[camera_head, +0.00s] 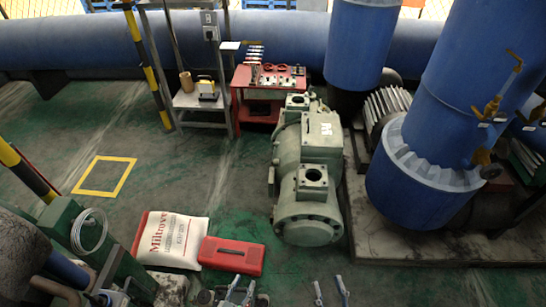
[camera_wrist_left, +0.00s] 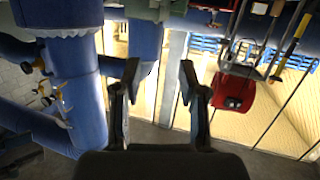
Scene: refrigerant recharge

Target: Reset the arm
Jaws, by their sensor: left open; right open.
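My left gripper (camera_head: 234,291) shows at the bottom edge of the head view, just below the red case. In the left wrist view its two dark fingers (camera_wrist_left: 160,72) stand apart with nothing between them. My right gripper (camera_head: 331,285) is at the bottom edge, right of the left one, with its two fingers apart and empty. Both grippers are clear of the green compressor (camera_head: 309,150), which stands on the floor in the middle. The arms behind the grippers are mostly out of frame.
A red case (camera_head: 231,256) and a white printed bag (camera_head: 172,240) lie front left. A red cart (camera_head: 269,90) with small tools and a grey shelf stand at the back. Blue tanks (camera_head: 429,130) fill the right. The floor around the yellow square (camera_head: 104,176) is clear.

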